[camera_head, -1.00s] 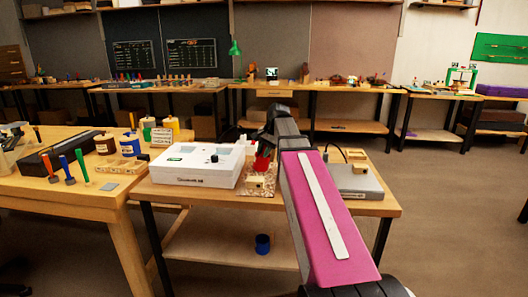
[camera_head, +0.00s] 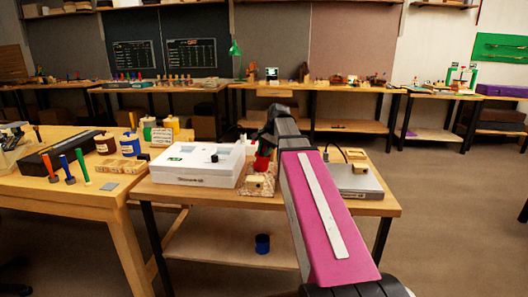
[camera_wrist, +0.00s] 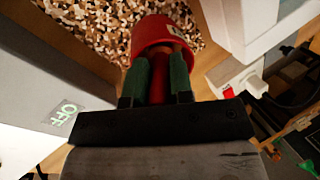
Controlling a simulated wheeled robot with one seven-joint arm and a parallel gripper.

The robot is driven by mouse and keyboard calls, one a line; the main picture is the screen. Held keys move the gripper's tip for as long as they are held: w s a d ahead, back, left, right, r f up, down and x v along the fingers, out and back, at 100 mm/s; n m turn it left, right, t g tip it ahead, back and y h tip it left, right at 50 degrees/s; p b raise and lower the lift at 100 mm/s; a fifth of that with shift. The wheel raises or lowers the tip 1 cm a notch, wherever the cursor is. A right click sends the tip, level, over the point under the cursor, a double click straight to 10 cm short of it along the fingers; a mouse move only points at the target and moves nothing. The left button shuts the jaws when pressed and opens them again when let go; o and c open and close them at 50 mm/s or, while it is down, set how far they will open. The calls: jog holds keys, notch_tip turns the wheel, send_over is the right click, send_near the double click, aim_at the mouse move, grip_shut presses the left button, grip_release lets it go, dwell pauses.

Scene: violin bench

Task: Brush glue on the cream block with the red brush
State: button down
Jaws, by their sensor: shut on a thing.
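My gripper (camera_wrist: 158,82) is shut on the red brush (camera_wrist: 158,85); the brush's red shaft shows between the green finger pads in the wrist view. A wide red round part (camera_wrist: 153,36) with a small pale mark is just past the fingertips; I cannot tell whether it is the brush's own head or a separate pot. In the head view the red shape (camera_head: 261,163) hangs just below my dark wrist. The cream block (camera_head: 256,181) sits on the speckled mat (camera_head: 270,189), just below the red shape. Whether they touch is unclear. The block is not clearly seen in the wrist view.
A white box device (camera_head: 200,165) stands left of the mat, close to my gripper. A grey flat device (camera_head: 355,182) is at the right. The left table holds upright tools (camera_head: 68,168), jars (camera_head: 105,144) and blocks. A blue cup (camera_head: 262,243) stands on the lower shelf.

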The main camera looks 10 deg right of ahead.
jog(key=shift+r, duration=3.5)
